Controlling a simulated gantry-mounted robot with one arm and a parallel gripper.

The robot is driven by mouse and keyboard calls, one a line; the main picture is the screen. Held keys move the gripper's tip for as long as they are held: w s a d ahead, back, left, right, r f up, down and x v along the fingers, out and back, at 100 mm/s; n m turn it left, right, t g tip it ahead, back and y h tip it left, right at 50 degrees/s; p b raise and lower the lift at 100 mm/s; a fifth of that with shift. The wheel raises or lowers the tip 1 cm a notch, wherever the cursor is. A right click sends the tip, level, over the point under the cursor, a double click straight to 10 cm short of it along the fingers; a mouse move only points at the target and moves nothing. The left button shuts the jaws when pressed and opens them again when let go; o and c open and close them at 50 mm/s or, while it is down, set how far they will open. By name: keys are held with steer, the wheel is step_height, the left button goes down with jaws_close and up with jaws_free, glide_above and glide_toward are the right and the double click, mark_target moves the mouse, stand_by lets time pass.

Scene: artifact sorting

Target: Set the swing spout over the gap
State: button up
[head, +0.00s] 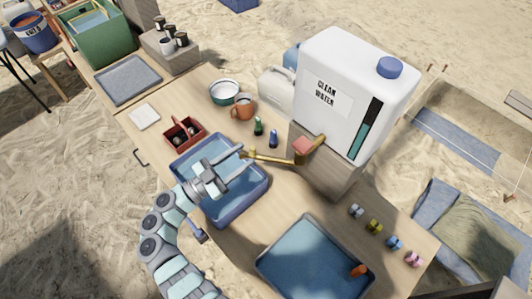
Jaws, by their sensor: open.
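The brass swing spout (272,158) reaches left from the tap (303,148) under the white clean-water tank (352,90). Its tip seems to be over the back right part of the left blue basin (262,190). My gripper (240,166) is open above this basin, its fingers pointing right towards the spout tip. I cannot tell whether a finger touches the spout. A gap of bare wooden table (262,228) lies between the left basin and the right blue tray (290,232). My arm hides part of the left basin.
A red box (183,143), orange mug (243,107), bowl (224,91) and small green and blue bottles (258,127) stand behind the basin. Several small coloured pieces (375,227) line the right edge. An orange object (358,270) lies in the right tray.

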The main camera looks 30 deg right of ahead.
steer(key=w+a+f+n+y+b, duration=0.2)
steer(key=w+f, duration=0.2)
steer(key=f, duration=0.2)
steer(key=d, duration=1)
steer(key=shift+w+d+g, duration=0.3)
steer(key=shift+c, duration=0.3)
jaws_close()
stand_by(0.4)
